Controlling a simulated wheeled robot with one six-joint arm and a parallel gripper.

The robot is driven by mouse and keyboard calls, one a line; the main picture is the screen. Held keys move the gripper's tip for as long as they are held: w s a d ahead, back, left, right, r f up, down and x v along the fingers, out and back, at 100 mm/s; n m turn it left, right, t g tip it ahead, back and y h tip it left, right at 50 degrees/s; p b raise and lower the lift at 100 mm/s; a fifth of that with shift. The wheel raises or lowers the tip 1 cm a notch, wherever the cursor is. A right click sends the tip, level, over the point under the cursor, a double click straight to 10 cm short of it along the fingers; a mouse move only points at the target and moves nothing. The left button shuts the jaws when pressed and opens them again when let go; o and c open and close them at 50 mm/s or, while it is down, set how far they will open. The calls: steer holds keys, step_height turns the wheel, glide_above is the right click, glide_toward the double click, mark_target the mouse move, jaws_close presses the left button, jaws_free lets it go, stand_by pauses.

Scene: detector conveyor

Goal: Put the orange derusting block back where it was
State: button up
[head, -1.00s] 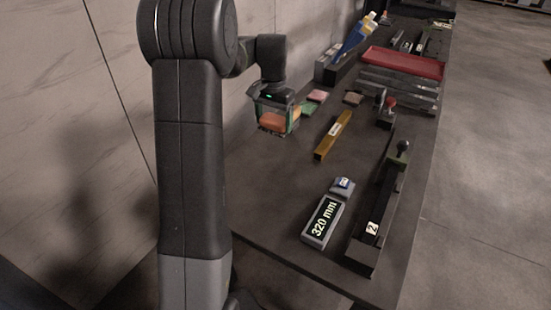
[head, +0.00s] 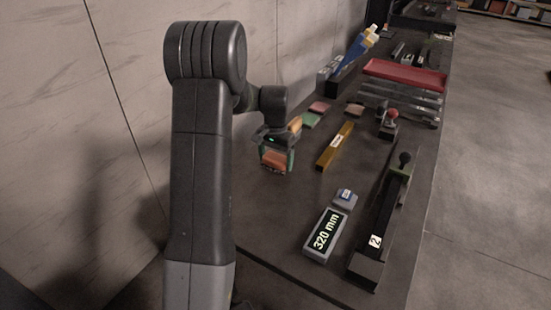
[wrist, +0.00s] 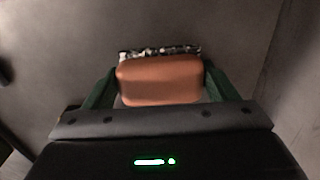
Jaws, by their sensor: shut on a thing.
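The orange derusting block (head: 274,159) is held between the green fingers of my gripper (head: 277,160) on the left side of the dark bench (head: 270,215). In the wrist view the orange block (wrist: 160,80) fills the space between the two fingers (wrist: 160,88), with a speckled black-and-white strip along its far edge. I cannot tell whether its underside touches the bench. Behind the gripper sit a green block (head: 311,120), a pink block (head: 319,107) and a brown block (head: 355,109). An orange-tan piece (head: 295,124) shows partly behind my wrist.
A yellow bar (head: 335,147) lies right of the gripper. A 320 mm display (head: 325,231), a small blue-grey block (head: 345,198) and a dark rail fixture (head: 382,215) stand nearer. A red tray (head: 405,75) is farther back. Bare bench lies in front of the gripper.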

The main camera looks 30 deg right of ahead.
mark_target(275, 157)
steer(key=shift+f, duration=0.1)
steer(key=o, duration=1)
step_height(275, 157, up, 12)
